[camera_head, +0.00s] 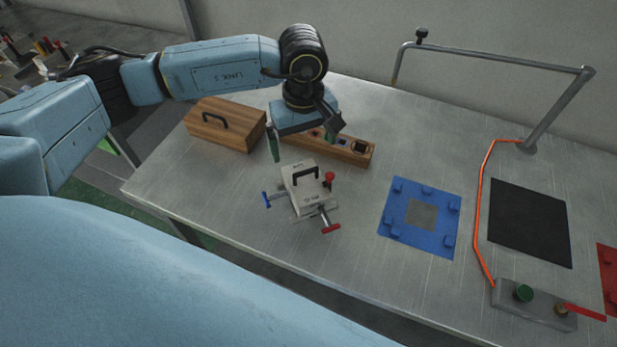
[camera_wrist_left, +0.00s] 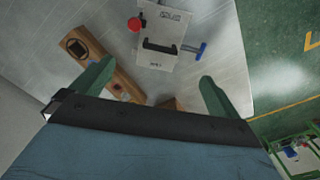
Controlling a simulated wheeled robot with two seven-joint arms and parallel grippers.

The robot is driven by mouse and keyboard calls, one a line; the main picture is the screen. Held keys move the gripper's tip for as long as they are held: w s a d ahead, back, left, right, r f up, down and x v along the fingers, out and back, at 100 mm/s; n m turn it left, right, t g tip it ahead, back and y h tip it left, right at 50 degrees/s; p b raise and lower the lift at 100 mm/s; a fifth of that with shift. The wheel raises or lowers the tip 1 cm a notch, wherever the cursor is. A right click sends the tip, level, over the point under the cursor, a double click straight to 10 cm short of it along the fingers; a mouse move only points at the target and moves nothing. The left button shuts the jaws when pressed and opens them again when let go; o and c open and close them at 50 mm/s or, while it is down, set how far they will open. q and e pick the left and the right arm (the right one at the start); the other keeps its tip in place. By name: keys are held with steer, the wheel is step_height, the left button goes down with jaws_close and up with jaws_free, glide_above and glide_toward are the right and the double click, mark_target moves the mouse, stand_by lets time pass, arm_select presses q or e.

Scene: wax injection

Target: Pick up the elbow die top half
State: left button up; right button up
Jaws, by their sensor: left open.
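The elbow die is a light grey block on the table; its top half (camera_head: 308,190) carries a black arched handle (camera_head: 304,173). A red ball knob, a blue T-handle and a red T-handle show around the block. In the left wrist view the top half (camera_wrist_left: 167,22) lies beyond the fingertips, with printed text on it. My left gripper (camera_head: 302,147) is above and just behind the die, with its green fingers spread apart and nothing between them. The fingers also show in the left wrist view (camera_wrist_left: 156,75), apart from the handle. My right gripper is not in view.
A wooden box (camera_head: 223,128) with a handle and a wooden holder (camera_head: 348,151) stand behind the die. To the right are a blue plate (camera_head: 438,230) with pegs, a black mat (camera_head: 530,222), a button box (camera_head: 536,305) and a metal frame (camera_head: 495,60). The table's front is clear.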

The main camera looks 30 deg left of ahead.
mark_target(306, 171)
arm_select(q)
step_height(306, 171, down, 8)
steer(key=shift+s+r+p, duration=0.1)
steer(key=shift+r+p, duration=0.1)
steer(key=shift+p, duration=0.2)
steer(key=f+p, duration=0.1)
steer(key=f, duration=0.3)
steer(key=shift+d, duration=0.2)
steer(key=shift+f, duration=0.6)
steer(key=c, duration=1.6)
steer(key=shift+r, duration=0.2)
